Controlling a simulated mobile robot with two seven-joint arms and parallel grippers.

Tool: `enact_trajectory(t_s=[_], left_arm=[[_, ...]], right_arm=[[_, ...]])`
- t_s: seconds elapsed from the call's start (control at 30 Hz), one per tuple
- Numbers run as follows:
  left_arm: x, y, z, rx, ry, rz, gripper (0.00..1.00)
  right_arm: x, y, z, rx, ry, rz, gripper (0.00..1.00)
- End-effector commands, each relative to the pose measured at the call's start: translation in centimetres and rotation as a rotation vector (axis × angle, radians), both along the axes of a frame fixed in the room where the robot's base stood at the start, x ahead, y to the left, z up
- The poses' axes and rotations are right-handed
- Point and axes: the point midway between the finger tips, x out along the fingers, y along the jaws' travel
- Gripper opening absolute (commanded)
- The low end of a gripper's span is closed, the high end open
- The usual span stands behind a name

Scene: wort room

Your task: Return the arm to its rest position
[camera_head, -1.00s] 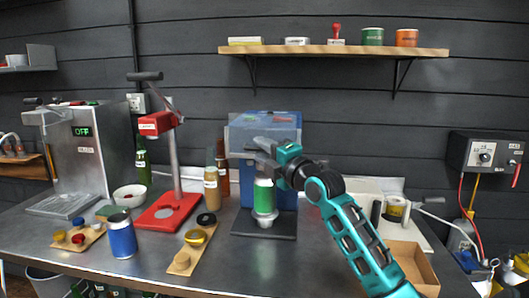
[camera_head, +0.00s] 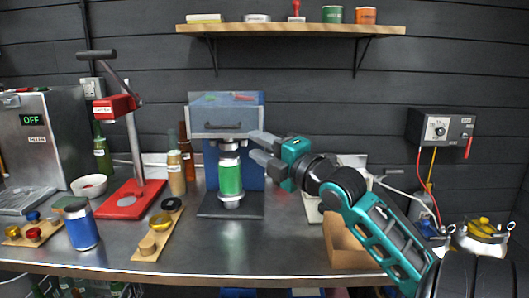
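My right arm comes in from the lower right, and its teal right gripper (camera_head: 257,151) is in front of the blue machine (camera_head: 226,112). Its two grey fingers point left and are apart, with nothing between them. A green can (camera_head: 230,176) stands upright on the machine's round pedestal, under its head, just left of and below the fingertips. The fingers look clear of the can. My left gripper does not show.
A red lever press (camera_head: 123,198) and bottles stand to the left. A blue can (camera_head: 81,226) is at the front left. A cardboard box (camera_head: 344,243) lies below my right arm. A wooden shelf (camera_head: 290,30) is above.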

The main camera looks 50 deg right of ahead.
Motion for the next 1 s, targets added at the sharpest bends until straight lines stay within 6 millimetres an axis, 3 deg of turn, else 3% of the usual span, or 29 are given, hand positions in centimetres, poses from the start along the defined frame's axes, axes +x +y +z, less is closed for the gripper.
enact_trajectory(t_s=[0.2,1.0], left_arm=[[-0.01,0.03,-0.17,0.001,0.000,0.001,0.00],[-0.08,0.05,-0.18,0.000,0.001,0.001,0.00]], right_arm=[[-0.95,0.09,-0.09,-0.001,-0.001,0.000,0.36],[-0.96,0.07,-0.09,-0.001,-0.001,0.000,0.36]])
